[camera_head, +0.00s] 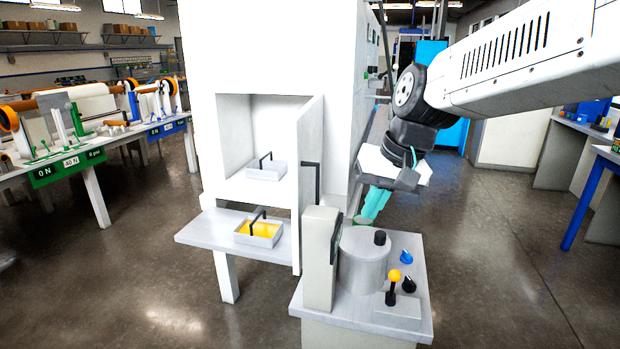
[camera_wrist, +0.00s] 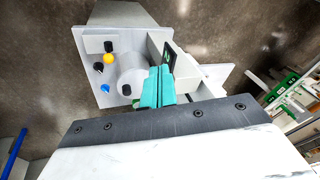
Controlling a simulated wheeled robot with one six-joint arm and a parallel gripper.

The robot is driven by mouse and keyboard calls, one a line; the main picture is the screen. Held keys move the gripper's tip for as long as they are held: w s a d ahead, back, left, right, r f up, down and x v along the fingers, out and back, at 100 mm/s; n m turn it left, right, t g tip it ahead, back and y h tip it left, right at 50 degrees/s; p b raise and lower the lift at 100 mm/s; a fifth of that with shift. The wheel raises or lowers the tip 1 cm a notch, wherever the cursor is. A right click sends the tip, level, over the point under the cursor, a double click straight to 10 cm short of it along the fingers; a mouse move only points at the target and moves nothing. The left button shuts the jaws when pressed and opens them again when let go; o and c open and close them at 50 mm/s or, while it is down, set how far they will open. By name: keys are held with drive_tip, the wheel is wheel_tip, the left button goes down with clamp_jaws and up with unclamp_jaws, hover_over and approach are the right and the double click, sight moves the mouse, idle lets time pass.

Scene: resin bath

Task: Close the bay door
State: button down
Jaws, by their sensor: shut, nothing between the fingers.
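The white bay door (camera_head: 312,180) stands open, swung out from the right side of the bay opening (camera_head: 268,112) in a tall white cabinet. A dark vertical handle (camera_head: 310,182) is on the door. My gripper (camera_head: 371,208) is shut and empty, with teal fingers, to the right of the door and above the console. In the wrist view the shut fingers (camera_wrist: 158,86) point down toward the console, beside its cylinder. I cannot tell from the wrist view how far the fingers are from the door.
A grey tray with a handle (camera_head: 266,173) is inside the bay. A tray with yellow contents (camera_head: 258,233) sits on the shelf (camera_head: 205,230) in front. The console (camera_head: 345,313) holds an upright block (camera_head: 320,255), a grey cylinder (camera_head: 363,262) and several knobs. Open floor lies at right.

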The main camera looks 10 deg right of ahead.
drive_tip(key=w+r+m+t+y, duration=0.15)
drive_tip(key=w+r+t, duration=0.35)
drive_tip(key=w, duration=0.7)
drive_tip(key=g, duration=0.1)
approach(300, 189)
drive_tip(key=shift+h, duration=0.25)
drive_tip(key=d+f, duration=0.1)
drive_tip(key=w+d+f, duration=0.1)
drive_tip(key=f, duration=0.1)
drive_tip(key=shift+d+f, duration=0.2)
drive_tip(key=shift+f, duration=0.05)
drive_tip(key=a, duration=0.1)
drive_tip(key=w+a, duration=0.1)
drive_tip(key=a, duration=0.1)
drive_tip(key=shift+w+f, duration=0.15)
drive_tip(key=shift+w, duration=0.15)
drive_tip(key=shift+w+a, duration=0.2)
drive_tip(key=shift+a, duration=0.25)
